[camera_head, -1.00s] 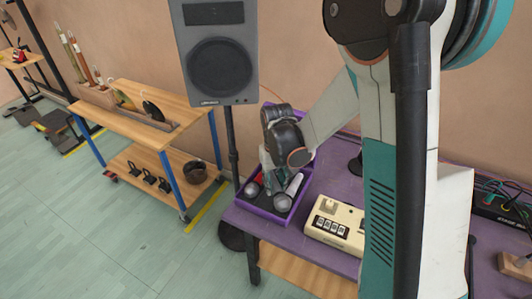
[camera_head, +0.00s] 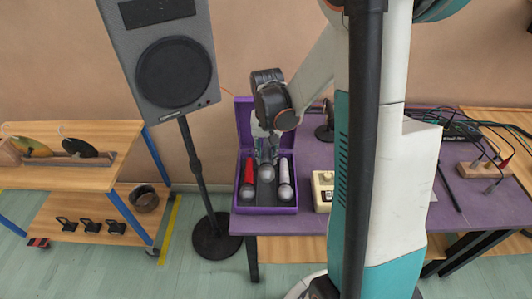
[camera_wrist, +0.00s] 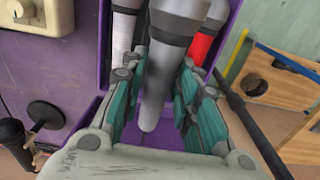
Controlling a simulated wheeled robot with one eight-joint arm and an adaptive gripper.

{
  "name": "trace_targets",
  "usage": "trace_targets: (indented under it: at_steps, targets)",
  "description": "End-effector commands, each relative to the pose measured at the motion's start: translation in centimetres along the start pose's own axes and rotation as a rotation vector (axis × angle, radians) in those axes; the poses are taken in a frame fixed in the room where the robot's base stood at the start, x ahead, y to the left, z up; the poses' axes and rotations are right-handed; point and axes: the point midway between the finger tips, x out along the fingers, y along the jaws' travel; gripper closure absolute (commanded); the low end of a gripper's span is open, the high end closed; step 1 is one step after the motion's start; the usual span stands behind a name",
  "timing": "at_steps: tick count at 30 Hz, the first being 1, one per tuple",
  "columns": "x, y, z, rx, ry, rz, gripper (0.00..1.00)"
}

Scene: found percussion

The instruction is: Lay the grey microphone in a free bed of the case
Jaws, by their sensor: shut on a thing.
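The purple case (camera_head: 266,210) stands open on the purple table. A red microphone (camera_head: 249,172) lies in its left bed and a white one (camera_head: 285,172) in its right bed; both also show in the wrist view, red (camera_wrist: 203,45) and white (camera_wrist: 122,35). The grey microphone's round head (camera_head: 265,173) is over the middle bed, between the other two. Whether it touches the bed I cannot tell.
A cream box (camera_head: 323,188) stands right of the case. A dark stand with a round base (camera_head: 324,132) is behind it. A speaker (camera_head: 170,68) on a pole is to the left. A wooden shelf cart (camera_head: 95,175) stands farther left.

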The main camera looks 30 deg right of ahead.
Motion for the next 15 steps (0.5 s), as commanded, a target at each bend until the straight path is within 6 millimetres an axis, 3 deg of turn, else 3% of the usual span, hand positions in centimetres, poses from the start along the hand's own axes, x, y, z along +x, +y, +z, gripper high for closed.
trace_targets:
  at_steps: [9,15]
  targets:
    - [0.1,-0.1,0.1,-0.003,0.0,0.0,1.0]
    - [1.1,-0.1,0.0,-0.003,0.0,0.0,1.0]
